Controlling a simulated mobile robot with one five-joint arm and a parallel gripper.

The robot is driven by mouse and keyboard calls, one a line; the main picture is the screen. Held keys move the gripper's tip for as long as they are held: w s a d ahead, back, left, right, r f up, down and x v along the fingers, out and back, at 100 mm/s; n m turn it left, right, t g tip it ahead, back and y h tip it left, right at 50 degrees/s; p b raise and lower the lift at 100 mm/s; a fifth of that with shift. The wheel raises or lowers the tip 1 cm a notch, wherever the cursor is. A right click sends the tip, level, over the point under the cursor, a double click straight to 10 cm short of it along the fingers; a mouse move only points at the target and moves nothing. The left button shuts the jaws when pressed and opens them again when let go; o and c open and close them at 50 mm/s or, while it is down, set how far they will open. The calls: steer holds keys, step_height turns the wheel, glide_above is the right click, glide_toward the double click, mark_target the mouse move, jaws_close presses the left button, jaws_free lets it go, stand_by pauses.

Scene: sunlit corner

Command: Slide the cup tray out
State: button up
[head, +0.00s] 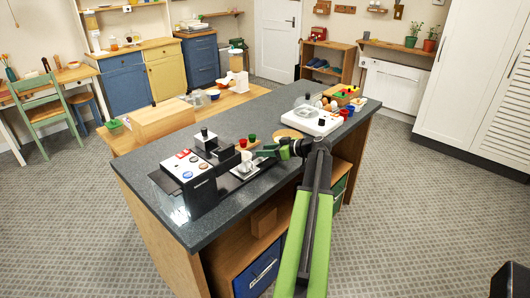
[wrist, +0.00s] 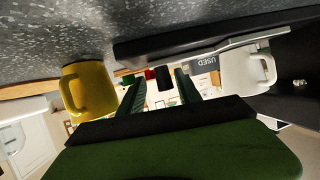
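The cup tray (head: 238,177) is a low dark tray with a pale top at the right side of the black coffee machine (head: 198,185). Its dark edge (wrist: 160,47) crosses the upper part of the upside-down wrist view. A white cup (wrist: 243,72) stands on it beside a grey label reading "USED" (wrist: 207,62). My gripper (head: 266,153) is just right of the tray, low over the counter. In the wrist view my gripper (wrist: 158,92) has its fingers apart. A short dark knob-like piece (wrist: 164,78) shows between them; I cannot tell whether they touch it.
A yellow mug (wrist: 88,90) stands close beside my gripper. Red and green cups (head: 252,138) are behind it on the dark counter (head: 225,225). A white scale-like device (head: 315,122) and small colored items stand farther right. The counter's front strip is clear.

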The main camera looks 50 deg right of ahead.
steer(key=shift+a, duration=0.1)
steer(key=shift+s+r, duration=0.2)
steer(key=shift+s, duration=0.05)
steer(key=p+v, duration=0.6)
steer(key=v, duration=1)
steer(key=shift+s+p, duration=0.3)
steer(key=shift+s, duration=0.05)
steer(key=shift+r, duration=0.2)
